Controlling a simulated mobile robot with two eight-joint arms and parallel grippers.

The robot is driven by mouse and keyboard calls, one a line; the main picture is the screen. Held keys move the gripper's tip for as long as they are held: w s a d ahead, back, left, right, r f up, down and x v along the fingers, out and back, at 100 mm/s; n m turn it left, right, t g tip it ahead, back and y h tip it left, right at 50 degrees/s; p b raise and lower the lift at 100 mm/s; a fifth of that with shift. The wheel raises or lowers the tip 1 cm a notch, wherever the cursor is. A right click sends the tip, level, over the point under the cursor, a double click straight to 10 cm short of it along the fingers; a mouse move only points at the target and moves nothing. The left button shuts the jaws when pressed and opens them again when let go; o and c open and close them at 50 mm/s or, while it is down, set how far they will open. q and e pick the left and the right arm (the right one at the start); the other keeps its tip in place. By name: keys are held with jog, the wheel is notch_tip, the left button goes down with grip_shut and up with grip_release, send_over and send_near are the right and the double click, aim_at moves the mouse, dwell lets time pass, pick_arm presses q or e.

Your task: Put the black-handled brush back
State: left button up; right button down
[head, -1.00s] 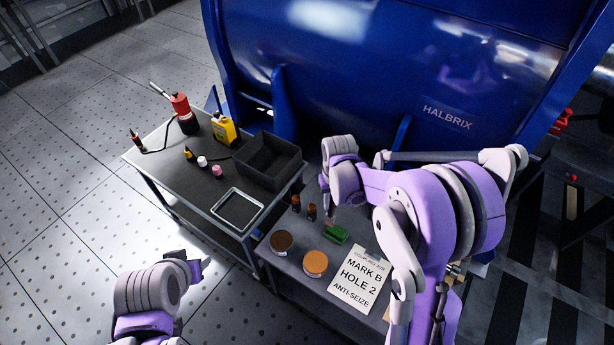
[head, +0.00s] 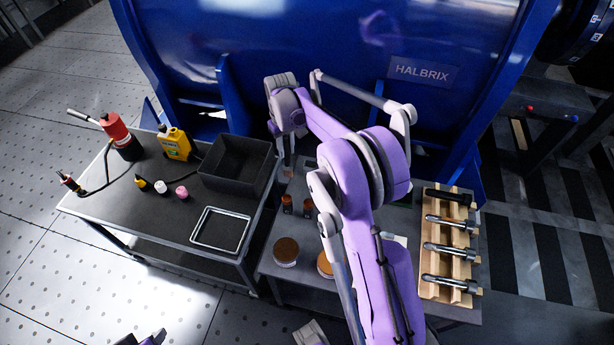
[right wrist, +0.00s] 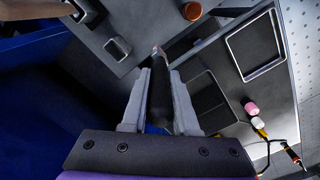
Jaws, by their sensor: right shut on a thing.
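The black-handled brush (right wrist: 160,92) stands between the two pale fingers of my right gripper (right wrist: 159,100) in the right wrist view; its handle is gripped and its far end shows a small light and reddish part.
The left table holds a black open bin (head: 237,165), a metal-rimmed tray (head: 220,229), a yellow bottle (head: 174,144) and a red canister (head: 118,132). The right table holds brown bottles, round tins (head: 286,251) and a wooden rack (head: 437,270) with metal rods. A blue tank (head: 300,45) stands behind.

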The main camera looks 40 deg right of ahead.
jog(key=d+r, duration=0.2)
jog(key=d, duration=0.7)
pick_arm(q)
notch_tip(320, 180, down, 2)
jog(key=shift+b, duration=0.6)
pick_arm(e)
notch_tip(320, 180, down, 9)
jog(key=d, duration=0.1)
jog(key=shift+w+f, duration=0.2)
jog(key=shift+w, duration=0.15)
jog(key=shift+f, duration=0.2)
jog(key=c, duration=0.7)
grip_release()
pick_arm(q)
jog(key=shift+f, duration=0.1)
pick_arm(e)
jog(key=shift+r, duration=0.1)
